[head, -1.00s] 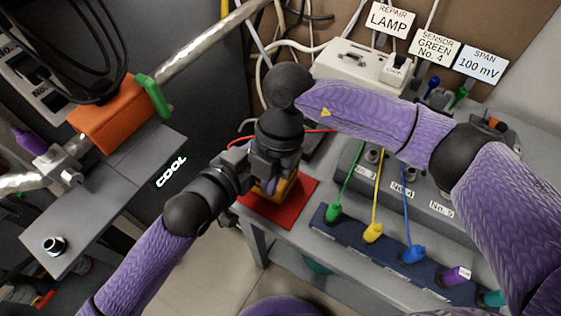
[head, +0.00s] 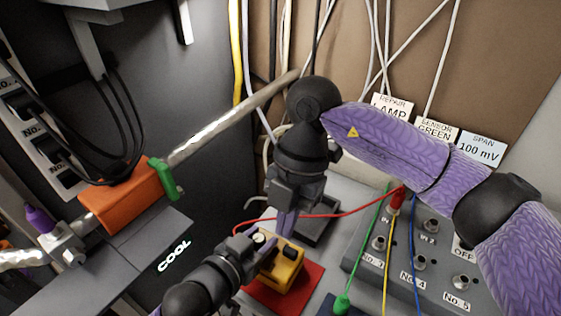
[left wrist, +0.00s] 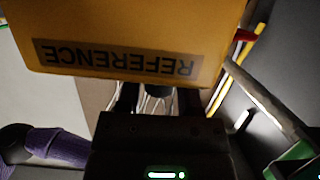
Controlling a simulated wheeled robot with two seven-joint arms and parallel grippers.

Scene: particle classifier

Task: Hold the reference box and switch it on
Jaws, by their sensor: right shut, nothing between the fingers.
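The yellow reference box (head: 283,270) sits on a red mat (head: 302,288) on the bench. In the left wrist view the box (left wrist: 140,25) fills the top, with its REFERENCE label upside down. My left gripper (head: 262,247) is against the left side of the box. Its fingers, seen in the left wrist view (left wrist: 158,98), stand apart, but their tips are hidden behind the box, so I cannot tell whether they grip it. My right gripper (head: 284,234) is shut and empty, pointing down at the top of the box. Its fingertips are close to the top; contact is unclear.
A grey panel (head: 440,262) with numbered sockets and colored cables stands on the right. A red cable (head: 345,212) runs to the box area. An orange block (head: 125,197) on a metal rod and a grey unit marked COOL (head: 174,255) are on the left.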

